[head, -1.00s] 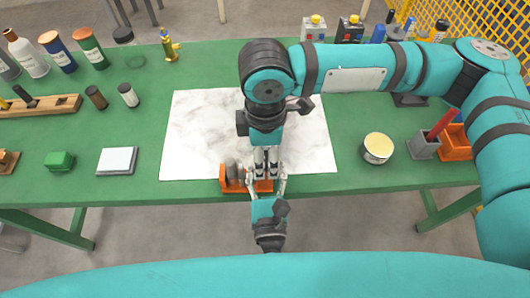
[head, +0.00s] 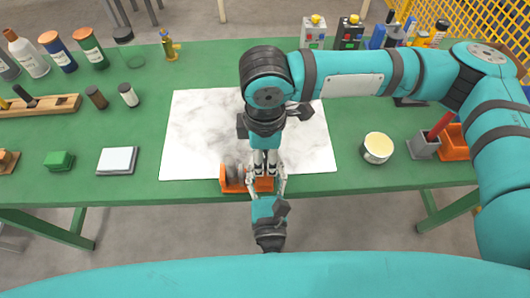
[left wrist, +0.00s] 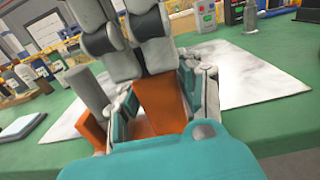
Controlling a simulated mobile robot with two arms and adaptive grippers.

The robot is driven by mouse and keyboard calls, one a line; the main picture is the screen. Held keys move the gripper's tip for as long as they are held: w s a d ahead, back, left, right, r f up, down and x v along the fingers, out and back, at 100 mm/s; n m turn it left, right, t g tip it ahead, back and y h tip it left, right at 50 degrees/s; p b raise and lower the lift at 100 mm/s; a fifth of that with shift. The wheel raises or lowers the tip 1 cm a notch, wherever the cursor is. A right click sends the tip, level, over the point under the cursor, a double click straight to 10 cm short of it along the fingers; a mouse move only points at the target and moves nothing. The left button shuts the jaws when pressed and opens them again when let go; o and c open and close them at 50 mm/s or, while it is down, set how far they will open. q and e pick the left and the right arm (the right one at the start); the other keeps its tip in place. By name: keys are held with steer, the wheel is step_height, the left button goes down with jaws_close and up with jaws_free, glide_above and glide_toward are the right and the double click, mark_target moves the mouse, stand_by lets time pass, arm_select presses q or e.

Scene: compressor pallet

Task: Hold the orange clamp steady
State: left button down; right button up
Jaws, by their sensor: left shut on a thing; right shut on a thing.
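The orange clamp (head: 234,184) sits at the front edge of the green table, with grey round parts on its left side. In the left wrist view its orange body (left wrist: 160,105) fills the middle, beside a grey cylinder (left wrist: 86,90). My left gripper (head: 266,186) reaches in from the front edge and is shut on the clamp. Its fingers also show in the left wrist view (left wrist: 165,108) on either side of the orange body. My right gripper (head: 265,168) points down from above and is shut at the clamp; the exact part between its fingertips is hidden.
A white marbled sheet (head: 200,130) lies behind the clamp on the green table (head: 350,200). A cream-topped tin (head: 377,148), a grey holder (head: 424,147) and an orange bin (head: 455,142) stand to the right. A white pad (head: 117,160) and green block (head: 59,161) lie left.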

mark_target(265, 159)
steer(key=shift+m, duration=0.5)
steer(key=o, duration=1.2)
step_height(265, 159, up, 12)
arm_select(q)
steer(key=c, duration=0.8)
jaws_free()
